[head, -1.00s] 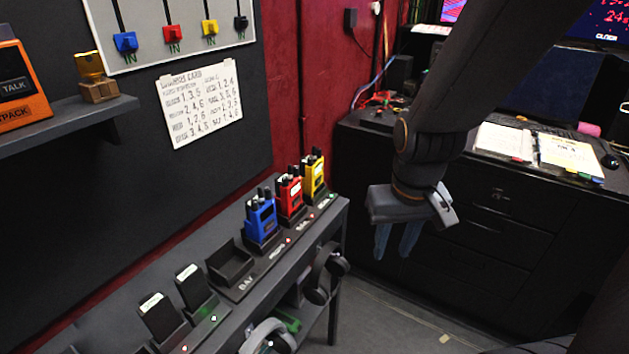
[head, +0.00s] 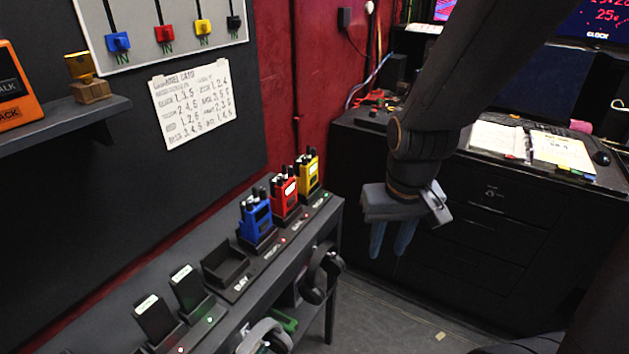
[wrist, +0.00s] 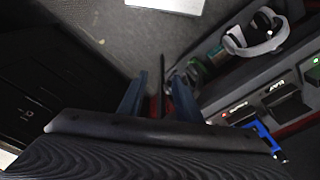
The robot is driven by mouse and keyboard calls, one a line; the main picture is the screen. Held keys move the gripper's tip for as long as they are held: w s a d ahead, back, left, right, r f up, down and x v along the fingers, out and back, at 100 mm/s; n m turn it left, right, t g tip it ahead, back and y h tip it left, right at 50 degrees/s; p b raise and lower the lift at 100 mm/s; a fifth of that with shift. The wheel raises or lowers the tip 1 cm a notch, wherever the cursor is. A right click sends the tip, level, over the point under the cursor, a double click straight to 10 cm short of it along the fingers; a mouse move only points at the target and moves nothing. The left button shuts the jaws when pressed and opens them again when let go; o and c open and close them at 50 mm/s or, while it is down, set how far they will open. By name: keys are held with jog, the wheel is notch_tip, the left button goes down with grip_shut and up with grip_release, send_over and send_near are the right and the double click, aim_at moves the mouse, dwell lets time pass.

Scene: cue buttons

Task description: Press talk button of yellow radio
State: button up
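The yellow radio (head: 308,172) stands upright in its dock at the far right end of the shelf, right of the red radio (head: 285,197) in the head view. Its talk button is too small to make out. My gripper (head: 391,250) hangs right of the radios, fingers pointing down, in front of the black drawer cabinet. Its two fingers (wrist: 157,98) are apart with nothing between them in the wrist view. The yellow radio does not show clearly in the wrist view.
The blue radio (head: 256,216) and an empty dock (head: 226,264) sit farther left on the shelf. Headphones (head: 319,275) hang at the shelf's front. The drawer cabinet (head: 470,215) stands behind my gripper.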

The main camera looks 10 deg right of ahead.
grip_shut()
dwell(1.7)
